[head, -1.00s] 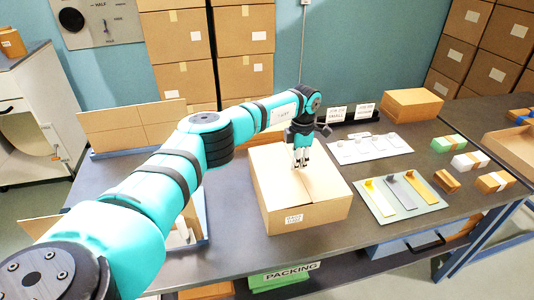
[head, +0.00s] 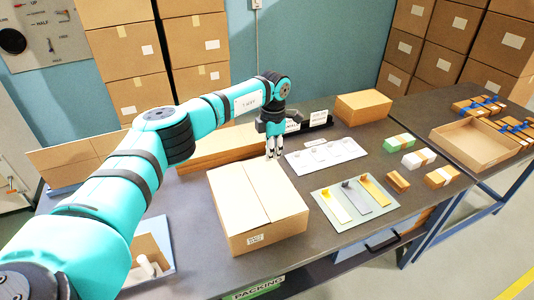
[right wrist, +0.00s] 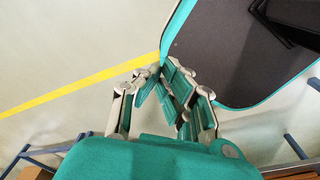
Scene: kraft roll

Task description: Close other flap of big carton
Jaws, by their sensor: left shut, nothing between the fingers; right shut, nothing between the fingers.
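The big carton (head: 240,211) stands on the grey table in the middle of the head view. Its two top flaps look flat, with a seam (head: 253,195) between them. My left gripper (head: 274,157) points down at the carton's far right corner, fingers together and empty. I cannot tell whether its tips touch the carton. My right gripper (right wrist: 165,98) shows in the right wrist view only, shut and empty, away from the carton.
Right of the carton lie a mat (head: 335,219) with coloured strips and a white sheet (head: 300,166) with small parts. Small boxes (head: 398,142) and an open tray (head: 475,157) are farther right. A closed brown box (head: 363,107) stands at the back.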

